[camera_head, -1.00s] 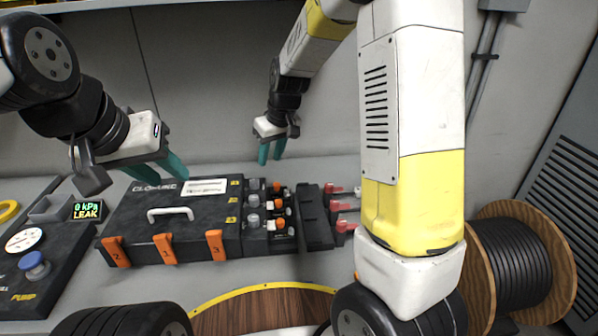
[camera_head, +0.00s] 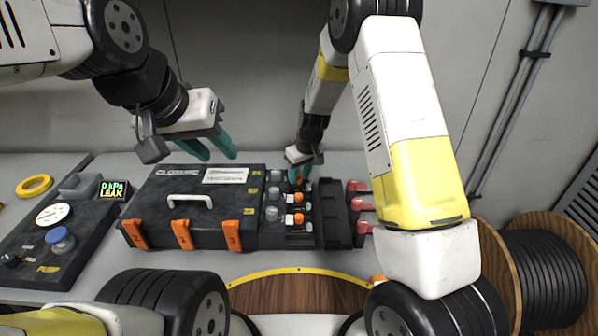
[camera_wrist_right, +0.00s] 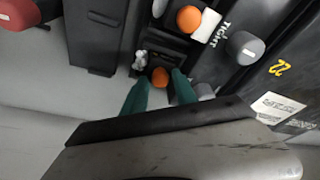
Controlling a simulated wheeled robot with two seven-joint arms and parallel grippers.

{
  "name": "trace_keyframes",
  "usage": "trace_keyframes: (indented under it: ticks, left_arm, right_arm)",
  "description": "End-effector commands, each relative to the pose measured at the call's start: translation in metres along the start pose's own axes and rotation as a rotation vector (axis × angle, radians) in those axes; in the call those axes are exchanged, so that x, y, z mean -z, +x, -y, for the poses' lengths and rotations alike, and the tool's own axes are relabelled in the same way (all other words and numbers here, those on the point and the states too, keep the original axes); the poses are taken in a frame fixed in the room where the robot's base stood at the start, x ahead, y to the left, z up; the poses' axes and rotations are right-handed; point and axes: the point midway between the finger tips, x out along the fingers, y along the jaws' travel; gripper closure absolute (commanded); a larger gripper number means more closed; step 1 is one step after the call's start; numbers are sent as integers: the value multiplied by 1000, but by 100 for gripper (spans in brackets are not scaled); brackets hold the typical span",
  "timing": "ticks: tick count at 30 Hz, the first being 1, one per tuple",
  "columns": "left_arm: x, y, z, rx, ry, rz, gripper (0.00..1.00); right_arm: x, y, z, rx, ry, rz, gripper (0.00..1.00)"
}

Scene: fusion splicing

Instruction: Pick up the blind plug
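Small orange-ended plugs stand in a column on the right part of the black closure box (camera_head: 150,190); I take these for the blind plugs. The far one shows in the right wrist view (camera_wrist_right: 160,76), between and just beyond my right fingertips, with small gaps either side. My right gripper (camera_head: 299,174) is open, low over the far end of that column; whether it touches the plug cannot be told. Another orange plug (camera_wrist_right: 189,19) lies nearer in the column. My left gripper (camera_head: 216,152) is open and empty above the box's back edge.
Grey round caps (camera_head: 272,213) stand left of the orange plugs. A black block (camera_head: 335,212) and red-ended connectors (camera_head: 358,187) are close on the right. A pump panel (camera_head: 40,255) with gauge is at left, a cable reel (camera_head: 545,275) at right.

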Motion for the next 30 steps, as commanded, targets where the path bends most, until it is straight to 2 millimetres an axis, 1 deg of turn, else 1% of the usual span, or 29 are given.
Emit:
trace_keyframes:
  ticks: [6,7,9,12,20,23,26,30]
  left_arm:
    - [0,0,0,0,0,0,64]
    - [0,0,0,0,0,0,64]
    - [0,0,0,0,0,0,64]
    - [0,0,0,0,0,0,64]
    - [0,0,0,0,0,0,64]
    - [0,0,0,0,0,0,64]
    - [0,0,0,0,0,0,64]
    - [0,0,0,0,0,0,64]
  right_arm:
    - [0,2,0,0,0,-1,66]
    - [0,2,0,0,0,-1,68]
    - [0,2,0,0,0,-1,82]
    - [0,1,0,0,0,-1,100]
    - [0,1,0,0,0,-1,100]
    - [2,-2,0,0,0,-2,100]
    - [6,-14,0,-1,-1,-5,100]
    - [14,-42,0,-1,-1,-6,100]
